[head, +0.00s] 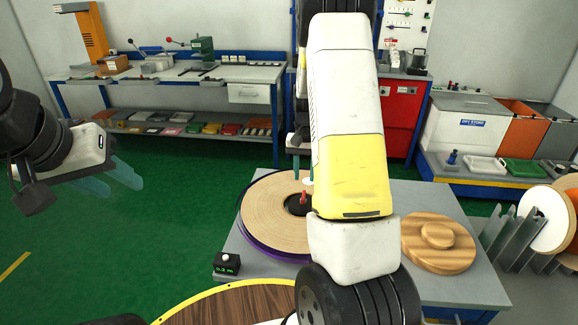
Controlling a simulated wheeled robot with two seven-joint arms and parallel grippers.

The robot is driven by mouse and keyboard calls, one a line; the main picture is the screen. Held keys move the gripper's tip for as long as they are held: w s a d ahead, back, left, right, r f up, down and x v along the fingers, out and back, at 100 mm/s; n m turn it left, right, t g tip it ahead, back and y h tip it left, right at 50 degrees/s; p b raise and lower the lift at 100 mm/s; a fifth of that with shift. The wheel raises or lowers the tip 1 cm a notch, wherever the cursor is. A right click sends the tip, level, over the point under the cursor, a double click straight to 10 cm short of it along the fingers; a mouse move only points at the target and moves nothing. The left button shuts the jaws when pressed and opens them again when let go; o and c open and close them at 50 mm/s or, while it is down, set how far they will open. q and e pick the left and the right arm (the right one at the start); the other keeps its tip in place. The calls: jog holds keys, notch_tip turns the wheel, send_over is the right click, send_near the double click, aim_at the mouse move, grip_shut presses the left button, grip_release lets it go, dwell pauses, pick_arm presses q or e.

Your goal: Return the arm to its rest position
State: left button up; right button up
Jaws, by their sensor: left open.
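My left gripper (112,180) is at the left side of the head view, with two bluish see-through fingers set apart. It is open and empty, over the green floor and clear of the table. My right arm, white and yellow, rises through the middle of the view in front of the table. A small grey part of my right gripper (298,140) seems to show at the arm's left edge. A large tan tape roll (268,215) with a purple rim lies on the grey table (462,287), partly covered by my arm.
A round wooden piece (436,243) lies on the table's right side. A small black display box (227,263) sits at its left front. A rack of upright plates and discs (545,218) stands at right. A workbench (180,75) runs along the back. Open green floor lies left.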

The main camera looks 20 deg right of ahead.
jog(key=s+a+r+n+t+y, duration=0.1)
jog(key=s+a+r, duration=0.35)
jog(key=r, duration=0.25)
jog(key=s+a+r+n+t, duration=0.2)
jog(key=s+a+r, duration=0.1)
jog(key=s+r, duration=0.35)
jog(key=s+a+r+n+t+y, duration=0.1)
jog(key=s+a+r, duration=0.2)
jog(key=s+r, duration=0.35)
jog(key=s+a+r+n+t, duration=0.2)
jog(key=s+a+r, duration=0.1)
jog(key=s, duration=0.4)
jog(key=shift+s+a+r, duration=0.15)
jog(key=shift+r, duration=0.3)
